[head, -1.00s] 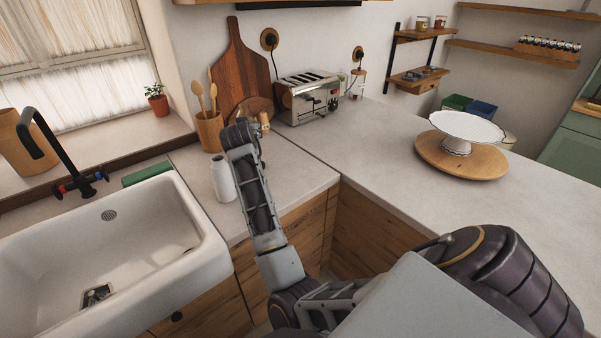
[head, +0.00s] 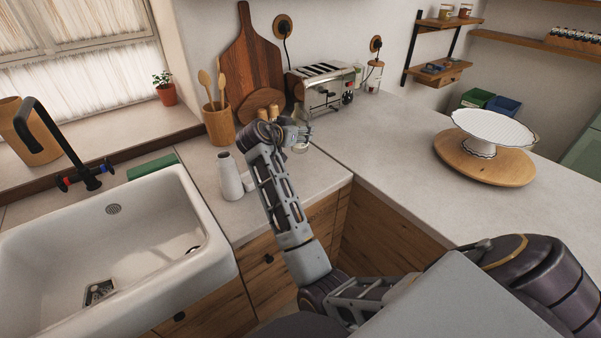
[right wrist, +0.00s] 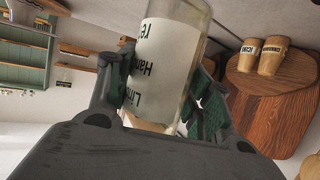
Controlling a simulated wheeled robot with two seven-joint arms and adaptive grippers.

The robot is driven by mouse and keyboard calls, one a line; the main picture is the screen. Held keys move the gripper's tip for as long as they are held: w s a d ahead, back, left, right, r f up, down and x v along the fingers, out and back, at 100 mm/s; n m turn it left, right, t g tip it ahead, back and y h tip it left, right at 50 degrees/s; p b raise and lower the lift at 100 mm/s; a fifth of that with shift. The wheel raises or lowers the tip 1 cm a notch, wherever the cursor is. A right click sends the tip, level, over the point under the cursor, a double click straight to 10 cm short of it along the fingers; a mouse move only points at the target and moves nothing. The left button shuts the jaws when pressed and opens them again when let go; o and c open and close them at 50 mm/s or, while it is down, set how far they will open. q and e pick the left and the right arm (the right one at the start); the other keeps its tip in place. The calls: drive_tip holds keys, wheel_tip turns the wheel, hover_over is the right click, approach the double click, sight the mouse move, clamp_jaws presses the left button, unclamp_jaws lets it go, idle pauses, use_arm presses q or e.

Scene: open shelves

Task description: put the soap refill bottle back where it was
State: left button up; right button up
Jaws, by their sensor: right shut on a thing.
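The soap refill bottle (right wrist: 168,60) is a clear bottle with a pale label with dark lettering. It fills the middle of the right wrist view, between the dark green finger pads. My right gripper (right wrist: 165,100) is shut on it. In the head view my right gripper (head: 297,134) is over the back counter, in front of the toaster. Only a small pale part of the bottle (head: 300,148) shows there, and whether it touches the counter is unclear. My left gripper is not in view.
A toaster (head: 322,90) stands behind the gripper. Wooden shakers (right wrist: 257,57), a round board and a utensil pot (head: 218,126) are close by. A white vase-like bottle (head: 229,178) stands near the sink (head: 190,205). The counter between toaster and cake stand (head: 489,128) is clear.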

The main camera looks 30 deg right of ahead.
sight(295, 151)
drive_tip(key=shift+f, duration=0.5)
wheel_tip(295, 151, down, 4)
drive_tip(key=shift+d+f, duration=0.1)
drive_tip(key=shift+f, duration=0.55)
drive_tip(key=shift+f+p, duration=0.3)
drive_tip(key=shift+f, duration=1.55)
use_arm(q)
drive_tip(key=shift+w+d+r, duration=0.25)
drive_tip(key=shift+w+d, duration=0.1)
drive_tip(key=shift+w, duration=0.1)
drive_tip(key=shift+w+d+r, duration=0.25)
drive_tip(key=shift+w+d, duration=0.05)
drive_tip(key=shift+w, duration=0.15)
